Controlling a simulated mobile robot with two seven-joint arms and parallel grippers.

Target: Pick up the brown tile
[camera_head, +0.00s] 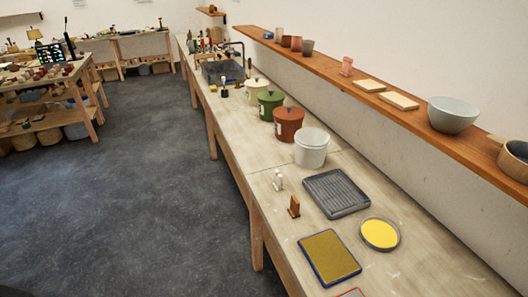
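A small brown upright piece (294,207), which looks like the brown tile, stands on the long bench near its front edge. It is left of the grey ribbed tray and behind the blue-rimmed tray. A similar small white upright piece (279,181) stands just behind it. Neither of my grippers is in view.
On the bench (385,277) are a grey ribbed tray (336,193), a yellow-filled round dish (380,234) and a blue-rimmed tray (329,257). A white bucket (311,149) and lidded red (288,125) and green (269,106) pots stand behind. A wooden shelf (400,120) overhangs at right. The floor is clear.

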